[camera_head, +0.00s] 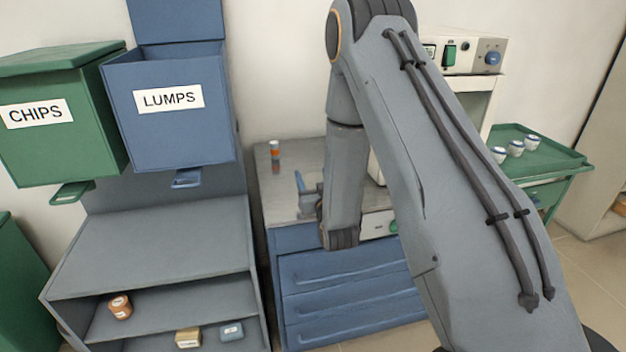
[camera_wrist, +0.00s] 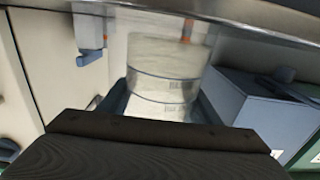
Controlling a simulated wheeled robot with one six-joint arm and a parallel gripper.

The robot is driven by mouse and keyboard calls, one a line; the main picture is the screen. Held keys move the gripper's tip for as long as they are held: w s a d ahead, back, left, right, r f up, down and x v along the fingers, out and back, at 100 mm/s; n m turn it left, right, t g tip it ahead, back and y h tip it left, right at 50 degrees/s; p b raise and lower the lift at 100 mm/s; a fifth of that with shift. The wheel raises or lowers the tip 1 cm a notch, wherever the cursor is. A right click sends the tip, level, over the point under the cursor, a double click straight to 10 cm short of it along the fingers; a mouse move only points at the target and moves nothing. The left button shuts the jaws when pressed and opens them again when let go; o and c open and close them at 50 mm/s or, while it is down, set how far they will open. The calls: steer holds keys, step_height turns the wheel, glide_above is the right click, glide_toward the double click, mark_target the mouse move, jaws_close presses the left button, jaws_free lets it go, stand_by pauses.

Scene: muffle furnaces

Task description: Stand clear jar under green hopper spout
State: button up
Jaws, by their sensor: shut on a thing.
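The green hopper (camera_head: 60,140), labelled CHIPS, is at the left in the head view. Its spout (camera_head: 72,192) juts out below, above the grey stand's upper shelf. A clear jar (camera_wrist: 160,60) with faint printing fills the middle of the wrist view. My gripper (camera_wrist: 160,103) is shut on it, with pale blue-grey fingers partly showing on either side. In the head view my arm hides the jar and most of the gripper. The hand end is over the metal bench (camera_head: 285,205), to the right of the hoppers. No jar shows under the green spout.
The blue LUMPS hopper (camera_head: 170,125) and its spout (camera_head: 187,179) are between the green hopper and my arm. The grey stand's upper shelf (camera_head: 150,245) is clear. A small orange-banded bottle (camera_head: 275,152) stands on the bench. A green trolley (camera_head: 550,160) holds several crucibles.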

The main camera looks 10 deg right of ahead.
steer(key=shift+f, duration=0.55)
steer(key=shift+f, duration=0.15)
steer(key=o, duration=1.3)
